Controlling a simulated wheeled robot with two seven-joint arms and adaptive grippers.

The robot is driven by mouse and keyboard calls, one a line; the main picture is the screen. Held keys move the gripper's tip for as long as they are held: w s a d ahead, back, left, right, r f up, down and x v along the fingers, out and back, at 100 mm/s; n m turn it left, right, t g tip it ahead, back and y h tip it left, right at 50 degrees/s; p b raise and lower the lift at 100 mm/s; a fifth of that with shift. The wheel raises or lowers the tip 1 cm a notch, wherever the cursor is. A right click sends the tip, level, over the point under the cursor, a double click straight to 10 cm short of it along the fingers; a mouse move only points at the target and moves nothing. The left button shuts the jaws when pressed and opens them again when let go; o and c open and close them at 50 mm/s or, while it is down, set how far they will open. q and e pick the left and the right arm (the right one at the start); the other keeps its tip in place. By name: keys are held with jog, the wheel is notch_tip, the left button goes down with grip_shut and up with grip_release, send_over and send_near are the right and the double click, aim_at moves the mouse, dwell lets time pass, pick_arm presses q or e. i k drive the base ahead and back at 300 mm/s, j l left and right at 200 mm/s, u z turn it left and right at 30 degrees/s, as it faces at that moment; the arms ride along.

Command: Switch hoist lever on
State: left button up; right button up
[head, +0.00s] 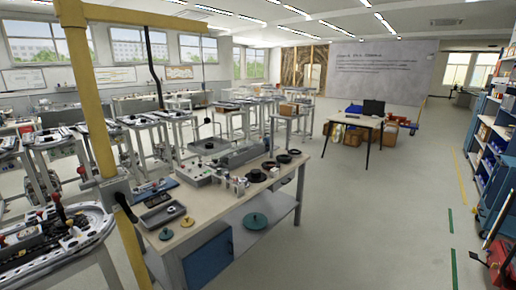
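A yellow hoist post (93,110) stands at the left, with a yellow beam (140,17) reaching right from its top. A black cable or hose (151,50) hangs from the beam. A grey box (115,188) is fixed low on the post. A dark bar that looks like a lever (126,208) sticks out of it, slanting down to the right. Its on or off position cannot be told at this size. Neither of my grippers is in view.
A workbench (222,216) right of the post carries a grey tray (163,215), a machine and dark round parts. A track with small parts (50,240) runs along the left. The floor (370,220) right of the bench is open, up to blue shelves (485,140).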

aim_at(82, 170)
jog(key=u, duration=1.35)
